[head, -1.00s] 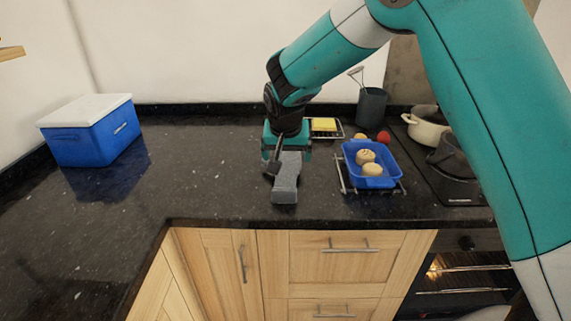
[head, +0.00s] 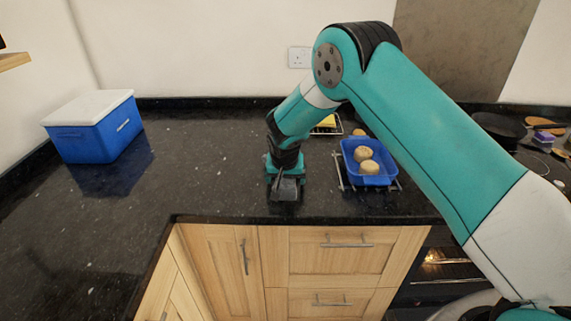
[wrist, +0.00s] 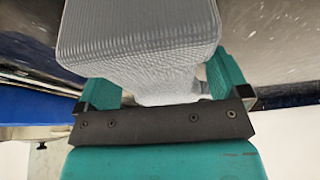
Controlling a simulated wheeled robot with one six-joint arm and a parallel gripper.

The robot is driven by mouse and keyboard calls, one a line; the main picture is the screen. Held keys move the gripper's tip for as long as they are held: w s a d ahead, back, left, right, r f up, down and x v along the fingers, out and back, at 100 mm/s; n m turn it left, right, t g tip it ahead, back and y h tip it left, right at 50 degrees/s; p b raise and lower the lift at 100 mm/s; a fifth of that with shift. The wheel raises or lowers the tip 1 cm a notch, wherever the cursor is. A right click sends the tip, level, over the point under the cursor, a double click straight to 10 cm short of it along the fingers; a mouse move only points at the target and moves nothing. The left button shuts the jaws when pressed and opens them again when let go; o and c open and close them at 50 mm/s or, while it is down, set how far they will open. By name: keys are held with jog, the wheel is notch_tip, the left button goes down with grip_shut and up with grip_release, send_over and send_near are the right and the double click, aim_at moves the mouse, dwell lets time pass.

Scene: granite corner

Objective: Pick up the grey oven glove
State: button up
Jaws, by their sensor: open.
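The grey oven glove (head: 287,187) lies on the dark counter near its front edge, mostly covered by my gripper in the head view. In the wrist view the glove (wrist: 140,42) is large, pale grey and ribbed, with its narrower part reaching in between my fingers. My gripper (head: 285,180) is low over the glove. The wrist view shows my gripper (wrist: 163,85) open, one finger on each side of the glove's narrow part. Whether either finger touches it I cannot tell.
A blue dish (head: 348,172) with bread rolls (head: 369,167) stands on a rack just right of my gripper. A blue cool box (head: 90,130) with a white lid stands at the left. The counter between is clear. Pans (head: 500,124) are at the far right.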

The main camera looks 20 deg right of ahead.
jog(key=c, duration=1.1)
jog(key=shift+r, duration=0.15)
notch_tip(320, 180, up, 20)
jog(key=b, duration=0.4)
